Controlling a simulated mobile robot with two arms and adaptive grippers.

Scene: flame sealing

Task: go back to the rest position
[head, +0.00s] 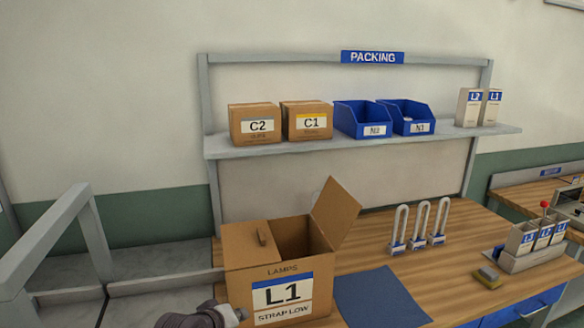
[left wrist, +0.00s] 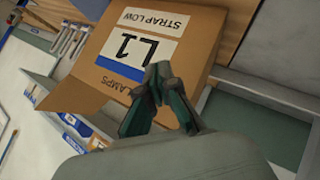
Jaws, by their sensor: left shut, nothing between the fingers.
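My left gripper (head: 238,316) is at the bottom edge of the head view, in front of the lower left of a cardboard box (head: 240,285) labelled "LAMPS L1 STRAP LOW". In the left wrist view the gripper's fingers (left wrist: 160,75) are together with nothing between them, and the box (left wrist: 185,55) appears behind them, upside down. Whether the fingers touch the box I cannot tell. The box stands on the wooden bench (head: 465,225) with one flap raised at the right and its top partly open. My right gripper is not in view.
A blue mat (head: 378,298), several upright strap-like loops (head: 420,225), a yellow-topped block (head: 489,277) and a rack of small labelled boxes (head: 530,255) are to the right. A shelf (head: 365,140) holds cartons and blue bins. A grey rail (head: 50,238) stands at the left.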

